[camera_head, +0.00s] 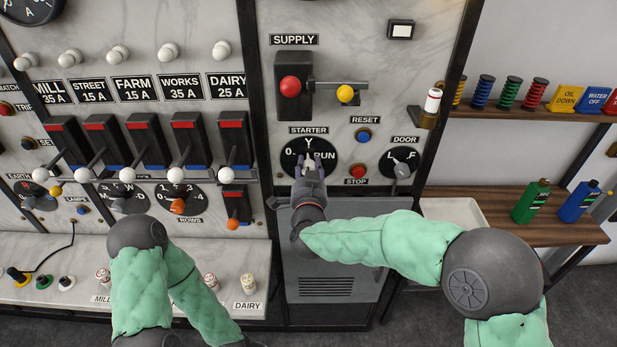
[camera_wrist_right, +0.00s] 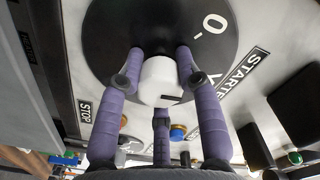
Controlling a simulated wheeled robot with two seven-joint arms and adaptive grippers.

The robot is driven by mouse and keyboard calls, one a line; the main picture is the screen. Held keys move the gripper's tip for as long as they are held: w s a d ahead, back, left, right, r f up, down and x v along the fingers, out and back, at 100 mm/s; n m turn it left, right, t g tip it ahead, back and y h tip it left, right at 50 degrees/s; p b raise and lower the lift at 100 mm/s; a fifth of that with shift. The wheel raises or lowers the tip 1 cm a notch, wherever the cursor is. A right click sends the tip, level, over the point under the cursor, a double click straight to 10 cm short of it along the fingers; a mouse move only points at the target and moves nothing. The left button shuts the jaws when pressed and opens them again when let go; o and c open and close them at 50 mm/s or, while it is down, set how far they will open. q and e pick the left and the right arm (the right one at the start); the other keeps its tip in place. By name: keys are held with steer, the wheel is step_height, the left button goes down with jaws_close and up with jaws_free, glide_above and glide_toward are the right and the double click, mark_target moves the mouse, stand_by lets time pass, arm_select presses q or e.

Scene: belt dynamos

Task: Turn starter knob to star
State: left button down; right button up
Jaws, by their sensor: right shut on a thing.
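The starter dial (camera_head: 318,148) is a round black plate marked 0, Y and RUN on the grey panel, under the STARTER label (camera_head: 308,130). My right gripper (camera_head: 309,166) is at the dial and covers its middle in the head view. In the right wrist view the starter knob (camera_wrist_right: 160,80) is a white cylinder with a short dark mark on its face. My right gripper's purple fingers (camera_wrist_right: 157,72) are shut around it. I cannot tell for sure which dial mark the knob points to. My left gripper does not show; only my left arm is at lower left.
The red STOP button (camera_head: 358,171), blue RESET button (camera_head: 363,135) and DOOR knob (camera_head: 401,168) lie right of the dial. Above is the supply switch (camera_head: 294,86) with a yellow-ended lever. A row of breaker levers (camera_head: 187,145) stands left. A wooden shelf (camera_head: 480,205) is at right.

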steer(key=shift+w+d+r+m+b, duration=0.15)
steer(key=shift+d+r+m+b, duration=0.05)
steer(key=shift+r+m+b, duration=0.45)
steer(key=o, duration=1.2)
steer(key=shift+d+f, duration=0.1)
steer(key=shift+f, duration=0.15)
steer(key=shift+s+f, duration=0.15)
steer(key=shift+s, duration=0.05)
steer(key=s, duration=1.1)
steer(key=shift+s, duration=0.4)
